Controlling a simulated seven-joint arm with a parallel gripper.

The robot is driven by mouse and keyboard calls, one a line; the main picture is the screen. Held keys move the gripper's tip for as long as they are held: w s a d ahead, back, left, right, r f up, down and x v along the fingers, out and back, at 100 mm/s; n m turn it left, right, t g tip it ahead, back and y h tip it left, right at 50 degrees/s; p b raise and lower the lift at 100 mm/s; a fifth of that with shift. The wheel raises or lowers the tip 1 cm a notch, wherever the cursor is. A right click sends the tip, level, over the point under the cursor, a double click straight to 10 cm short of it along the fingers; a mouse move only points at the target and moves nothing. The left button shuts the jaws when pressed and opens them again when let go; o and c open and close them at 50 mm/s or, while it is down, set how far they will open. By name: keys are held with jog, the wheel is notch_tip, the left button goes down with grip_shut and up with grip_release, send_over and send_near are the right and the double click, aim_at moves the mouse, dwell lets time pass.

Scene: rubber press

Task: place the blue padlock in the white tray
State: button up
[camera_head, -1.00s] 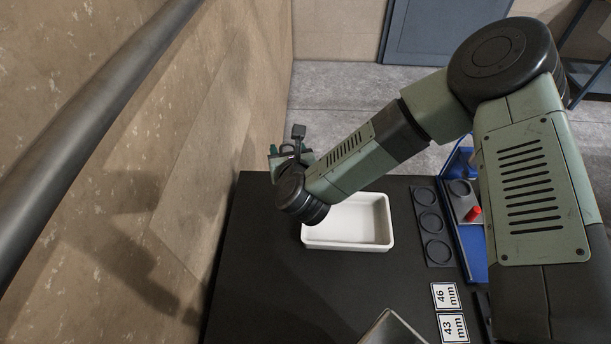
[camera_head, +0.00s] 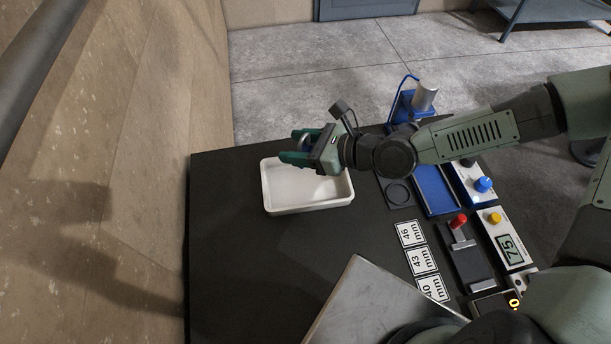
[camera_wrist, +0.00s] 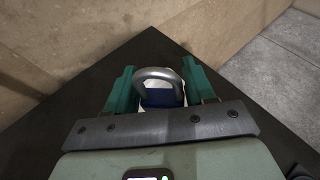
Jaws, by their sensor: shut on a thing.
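The blue padlock (camera_wrist: 162,98) with a silver shackle is between the green fingers of my gripper (camera_wrist: 158,75) in the wrist view. My gripper is shut on it, with the shackle sticking up between the fingers. In the head view my gripper (camera_head: 292,146) points left over the back part of the white tray (camera_head: 310,208). There the padlock (camera_head: 306,144) is small and partly hidden by the fingers. It looks held above the tray, but its height is hard to tell. The tray's visible floor is empty.
The tray stands on a black table (camera_head: 240,270) beside a tan wall (camera_head: 110,150). To the right are size cards (camera_head: 422,261), a blue fixture (camera_head: 437,188) and a device with a display (camera_head: 508,247). A grey metal plate (camera_head: 365,310) is at the front.

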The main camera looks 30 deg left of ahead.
jog(key=f, duration=1)
jog(key=shift+d, duration=0.2)
jog(key=shift+f, duration=0.1)
jog(key=o, duration=1.1)
jog(key=shift+f, duration=0.1)
jog(key=shift+r, duration=0.2)
jog(key=v, duration=1.2)
